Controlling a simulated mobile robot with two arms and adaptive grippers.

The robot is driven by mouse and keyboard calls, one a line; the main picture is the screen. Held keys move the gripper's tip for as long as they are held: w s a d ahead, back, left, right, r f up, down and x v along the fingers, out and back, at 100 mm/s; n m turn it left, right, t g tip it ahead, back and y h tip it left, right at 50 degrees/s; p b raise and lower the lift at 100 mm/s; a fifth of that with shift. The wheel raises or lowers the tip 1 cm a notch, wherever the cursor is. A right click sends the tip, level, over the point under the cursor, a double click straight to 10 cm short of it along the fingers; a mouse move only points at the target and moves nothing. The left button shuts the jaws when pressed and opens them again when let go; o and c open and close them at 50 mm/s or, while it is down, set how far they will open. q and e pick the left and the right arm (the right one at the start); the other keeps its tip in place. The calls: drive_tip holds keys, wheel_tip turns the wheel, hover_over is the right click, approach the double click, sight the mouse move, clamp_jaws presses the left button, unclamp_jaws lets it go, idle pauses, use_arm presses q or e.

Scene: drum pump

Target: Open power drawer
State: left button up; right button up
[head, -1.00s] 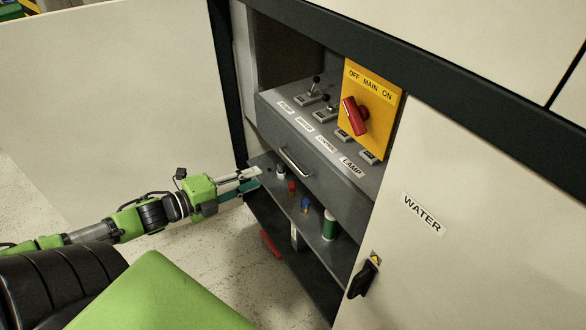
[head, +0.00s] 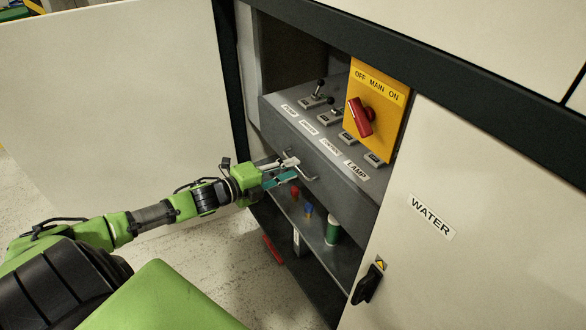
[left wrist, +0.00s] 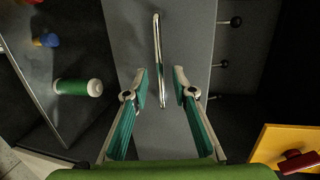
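The power drawer (head: 337,178) is a grey drawer inside the open cabinet, with switches and labels on its sloped top and a metal bar handle (head: 302,166) on its front. It looks closed. My left gripper (head: 292,170) is at the drawer front, close to the handle. In the left wrist view the open fingers (left wrist: 162,88) stand apart on the two sides of the near end of the handle (left wrist: 158,60). I cannot tell whether they touch it. My right gripper is not in view.
A yellow main switch panel (head: 378,92) with a red knob stands right of the drawer. A shelf (head: 312,232) below holds small bottles and a green-and-white can (head: 332,228). The WATER door (head: 440,260) is shut at right; an open door (head: 110,90) stands left.

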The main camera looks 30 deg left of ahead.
use_arm(q)
drive_tip(key=shift+x, duration=0.9)
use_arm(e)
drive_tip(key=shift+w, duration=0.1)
use_arm(q)
clamp_jaws()
drive_tip(key=shift+s, duration=0.1)
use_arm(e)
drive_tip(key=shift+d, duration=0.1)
